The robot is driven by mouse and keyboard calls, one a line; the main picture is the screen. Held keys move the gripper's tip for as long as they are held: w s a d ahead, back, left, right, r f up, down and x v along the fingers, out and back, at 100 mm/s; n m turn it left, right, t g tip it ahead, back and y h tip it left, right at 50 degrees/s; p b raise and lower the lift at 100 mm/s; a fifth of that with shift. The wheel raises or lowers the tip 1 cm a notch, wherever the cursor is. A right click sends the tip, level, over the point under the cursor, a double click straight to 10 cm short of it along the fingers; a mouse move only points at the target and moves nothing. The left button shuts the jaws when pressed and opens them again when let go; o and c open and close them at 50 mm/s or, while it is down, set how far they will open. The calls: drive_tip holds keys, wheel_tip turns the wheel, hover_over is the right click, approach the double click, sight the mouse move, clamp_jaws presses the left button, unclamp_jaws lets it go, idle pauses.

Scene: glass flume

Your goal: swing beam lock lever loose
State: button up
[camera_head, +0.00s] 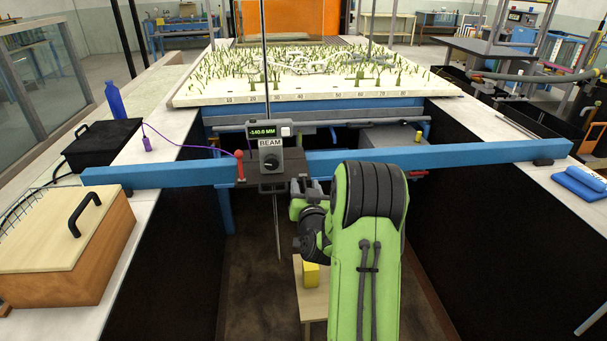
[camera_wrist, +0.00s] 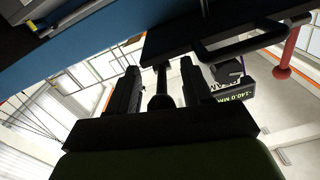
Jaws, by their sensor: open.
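The blue beam (camera_head: 450,155) spans the flume and carries a dark carriage with a display box (camera_head: 269,140) marked BEAM, reading -140.0 MM. A red upright handle (camera_head: 240,166) stands at the carriage's left side; it also shows at the right of the wrist view (camera_wrist: 288,52). My gripper (camera_head: 303,186) is at the carriage's right side, its fingers partly hidden by my arm. In the wrist view my gripper (camera_wrist: 160,80) is open, its fingers either side of a dark rod (camera_wrist: 161,88) with a wider end. I cannot tell whether they touch it, or whether it is the lock lever.
A thin metal rod (camera_head: 277,230) hangs below the carriage. A yellow block (camera_head: 311,275) sits on a wooden stand low in the flume. A purple cord (camera_head: 190,146) runs left from the carriage. A wooden box (camera_head: 65,245) and blue cloth (camera_head: 580,181) lie on the side ledges.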

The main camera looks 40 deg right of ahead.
drive_tip(key=shift+a+r, duration=0.1)
clamp_jaws()
drive_tip(key=shift+r, duration=0.1)
idle(0.4)
